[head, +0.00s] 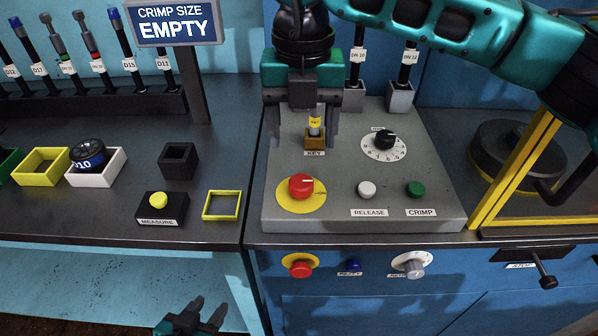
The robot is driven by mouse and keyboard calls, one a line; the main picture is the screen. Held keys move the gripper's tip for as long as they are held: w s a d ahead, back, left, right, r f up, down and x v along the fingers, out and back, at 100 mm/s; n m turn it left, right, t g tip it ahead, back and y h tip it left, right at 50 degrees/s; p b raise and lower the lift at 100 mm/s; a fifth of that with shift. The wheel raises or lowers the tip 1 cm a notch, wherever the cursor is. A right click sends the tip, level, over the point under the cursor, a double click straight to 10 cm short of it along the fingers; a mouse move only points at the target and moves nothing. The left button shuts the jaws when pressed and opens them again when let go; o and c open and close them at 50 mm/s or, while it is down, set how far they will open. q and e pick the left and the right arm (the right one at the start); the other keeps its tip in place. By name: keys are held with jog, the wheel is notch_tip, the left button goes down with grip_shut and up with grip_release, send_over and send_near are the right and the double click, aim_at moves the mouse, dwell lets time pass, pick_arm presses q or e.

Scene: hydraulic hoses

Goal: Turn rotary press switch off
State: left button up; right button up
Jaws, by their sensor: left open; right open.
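A red rotary knob with a white line (301,186) sits on a yellow disc on the grey press panel (330,215). The white line points right. My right gripper (302,140) reaches down from above, behind the red knob, with its fingers apart. A brass key block (315,139) labelled KEY, with a yellow and blue piece on top, shows between the fingers; I cannot tell whether they touch it. My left gripper (207,308) is open and empty at the bottom edge, low in front of the bench.
The panel also has a black dial (384,140), a white RELEASE button (367,189) and a green CRIMP button (415,189). Below are a red knob (301,266) and a grey knob (412,265). A yellow frame (512,170) stands right. A sign (173,22) reads EMPTY.

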aim_at(301, 182)
notch_tip(301, 182, down, 9)
jog(key=shift+a+f, duration=0.1)
jog(key=shift+f, duration=0.1)
jog(key=shift+c, duration=0.3)
